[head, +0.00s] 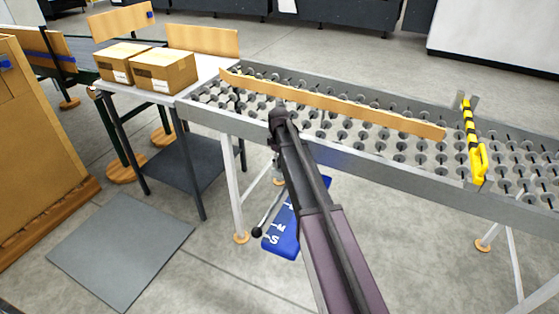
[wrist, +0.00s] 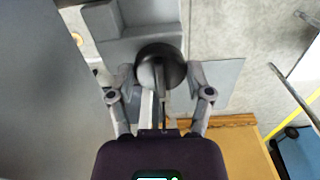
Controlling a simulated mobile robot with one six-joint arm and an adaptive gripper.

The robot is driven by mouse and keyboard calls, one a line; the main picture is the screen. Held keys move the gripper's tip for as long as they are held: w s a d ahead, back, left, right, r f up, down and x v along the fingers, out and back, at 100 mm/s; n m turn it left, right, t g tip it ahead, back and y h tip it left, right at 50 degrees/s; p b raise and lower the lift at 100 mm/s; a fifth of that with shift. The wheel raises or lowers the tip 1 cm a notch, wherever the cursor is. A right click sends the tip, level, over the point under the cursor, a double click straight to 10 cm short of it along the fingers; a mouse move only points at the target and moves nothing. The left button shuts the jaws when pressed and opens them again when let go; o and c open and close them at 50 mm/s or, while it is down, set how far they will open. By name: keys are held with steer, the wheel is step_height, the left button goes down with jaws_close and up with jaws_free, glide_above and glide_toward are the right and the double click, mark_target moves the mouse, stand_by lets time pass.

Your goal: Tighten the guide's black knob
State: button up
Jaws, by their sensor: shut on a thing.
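The guide (head: 340,103) is a long wooden rail lying lengthwise over the roller conveyor. The black knob (wrist: 160,66) is round and sits in the middle of the wrist view, in front of a grey metal part. My gripper (wrist: 161,78) has one finger on each side of the knob and is shut on it. In the head view my arm reaches up to the conveyor's near side, and its dark end hides the knob and the fingertips.
The roller conveyor (head: 395,172) has a grey side rail and a yellow-black bar (head: 472,140) across it. Two cartons (head: 164,70) stand on a table at the left. A blue plate (head: 284,236) with a black-ended lever is below. A grey mat (head: 120,250) lies on the floor.

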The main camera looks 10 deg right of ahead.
steer(key=shift+s+m, duration=0.1)
steer(key=shift+m, duration=0.3)
steer(key=m, duration=0.7)
steer(key=shift+a+m, duration=0.1)
steer(key=shift+m, duration=0.3)
steer(key=m, duration=0.4)
steer(key=shift+m, duration=0.3)
steer(key=shift+s+m, duration=0.1)
steer(key=shift+m, duration=1.9)
